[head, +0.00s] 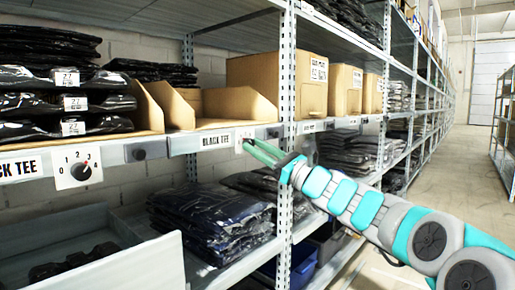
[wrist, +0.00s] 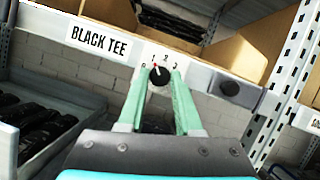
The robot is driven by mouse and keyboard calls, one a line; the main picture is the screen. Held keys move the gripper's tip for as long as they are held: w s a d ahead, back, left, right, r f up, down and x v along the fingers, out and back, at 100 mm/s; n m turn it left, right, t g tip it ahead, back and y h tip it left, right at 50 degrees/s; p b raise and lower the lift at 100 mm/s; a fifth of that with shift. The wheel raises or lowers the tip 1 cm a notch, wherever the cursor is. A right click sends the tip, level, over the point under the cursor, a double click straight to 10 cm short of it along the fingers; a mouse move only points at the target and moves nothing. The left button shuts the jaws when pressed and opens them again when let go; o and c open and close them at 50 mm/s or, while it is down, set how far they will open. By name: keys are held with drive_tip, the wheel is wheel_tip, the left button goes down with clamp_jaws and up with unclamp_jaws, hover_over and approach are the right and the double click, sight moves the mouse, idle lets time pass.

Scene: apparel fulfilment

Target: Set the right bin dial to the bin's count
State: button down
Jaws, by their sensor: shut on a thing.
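The right dial is a black knob (wrist: 158,77) on a white numbered plate (wrist: 165,58), right of a BLACK TEE label (wrist: 100,40). My gripper (wrist: 159,80) has its green fingers on both sides of the knob, shut on it. The knob's pale pointer mark seems to point up and slightly left, near the 1; the small digits are hard to read. In the head view my gripper (head: 250,145) covers most of this dial. The right bin (head: 235,108) is an open cardboard bin above it; its floor is hidden, so I cannot tell its count.
The left dial (head: 82,172) sits under a bin of stacked black packaged tees (head: 70,103). Dark round fittings (head: 138,152) are on the shelf edge; another is right of the knob (wrist: 229,88). A rack upright (head: 287,75) stands close to my gripper. The aisle (head: 440,165) is clear.

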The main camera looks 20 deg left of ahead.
drive_tip(key=n+g, duration=0.1)
drive_tip(key=n, duration=0.1)
drive_tip(key=shift+r+n+g+p, duration=0.15)
drive_tip(key=shift+n+g+p, duration=0.15)
drive_tip(key=shift+n+p, duration=0.1)
drive_tip(key=n+g, duration=0.1)
drive_tip(key=n, duration=0.2)
drive_tip(key=n+g+p, duration=0.1)
drive_tip(key=n, duration=0.1)
drive_tip(key=shift+w+n+g+p, duration=0.2)
drive_tip(key=shift+n+g+p, duration=0.1)
drive_tip(key=shift+n+g, duration=0.1)
drive_tip(key=shift+n+g+h, duration=0.3)
drive_tip(key=shift+n+g, duration=0.1)
drive_tip(key=shift+n, duration=0.6)
drive_tip(key=c, duration=0.6)
unclamp_jaws()
drive_tip(key=shift+d, duration=0.15)
drive_tip(key=v, duration=0.7)
drive_tip(key=shift+d, duration=0.3)
